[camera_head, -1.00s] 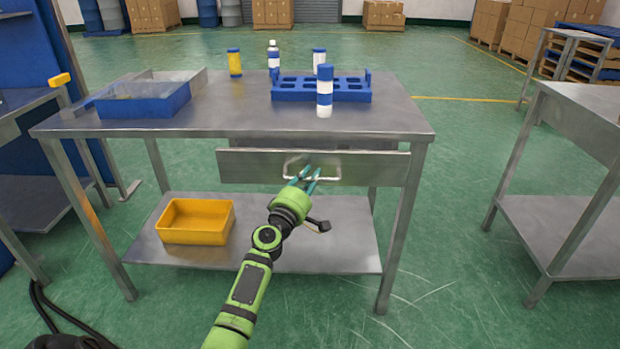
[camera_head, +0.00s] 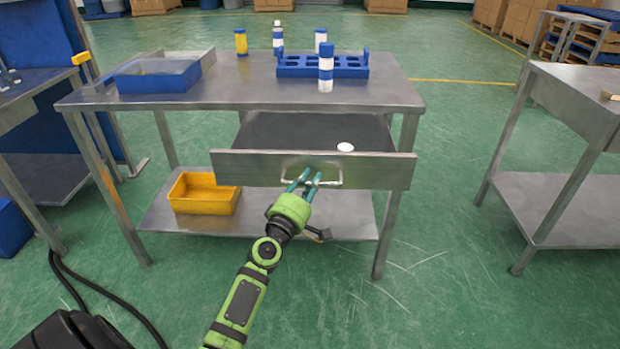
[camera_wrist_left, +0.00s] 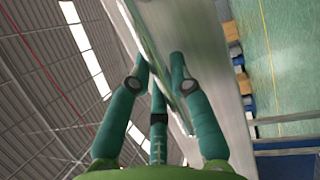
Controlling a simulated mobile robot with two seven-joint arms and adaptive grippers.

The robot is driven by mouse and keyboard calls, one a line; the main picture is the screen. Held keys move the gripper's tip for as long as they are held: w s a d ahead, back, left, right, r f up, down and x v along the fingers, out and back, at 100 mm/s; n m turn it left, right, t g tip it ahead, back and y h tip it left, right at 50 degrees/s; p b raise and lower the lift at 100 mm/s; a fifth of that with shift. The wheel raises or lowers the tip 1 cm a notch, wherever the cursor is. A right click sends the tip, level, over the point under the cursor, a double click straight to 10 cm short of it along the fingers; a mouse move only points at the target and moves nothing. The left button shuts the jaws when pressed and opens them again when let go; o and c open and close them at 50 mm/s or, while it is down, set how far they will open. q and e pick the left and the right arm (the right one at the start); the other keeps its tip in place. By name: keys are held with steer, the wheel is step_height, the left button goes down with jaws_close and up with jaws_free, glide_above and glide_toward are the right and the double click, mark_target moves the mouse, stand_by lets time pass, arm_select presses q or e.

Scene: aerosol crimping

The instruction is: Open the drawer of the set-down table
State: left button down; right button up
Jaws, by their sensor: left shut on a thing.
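The set-down table (camera_head: 240,93) is a grey metal table in the middle of the head view. Its drawer (camera_head: 230,168) stands pulled out well past the table's front edge, and its inside shows. A white round thing (camera_head: 345,147) lies in the drawer. My left gripper (camera_head: 304,181) is shut on the drawer's wire handle (camera_head: 338,183) at the middle of the front panel. In the left wrist view its teal fingers (camera_wrist_left: 160,75) are close to the metal front panel; the grip itself is partly hidden. My right gripper is not in view.
On the tabletop are a blue rack (camera_head: 300,70), a blue tray (camera_head: 158,80), a blue-and-white can (camera_head: 326,75) and a yellow can (camera_head: 241,42). A yellow bin (camera_head: 204,198) sits on the lower shelf. Another metal table (camera_head: 575,85) stands at the right, with free floor between.

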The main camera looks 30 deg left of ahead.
arm_select(q)
steer(key=c, duration=1.1)
jaws_free()
steer(key=shift+s, duration=0.1)
steer(key=v, duration=1.1)
steer(key=shift+s, duration=0.4)
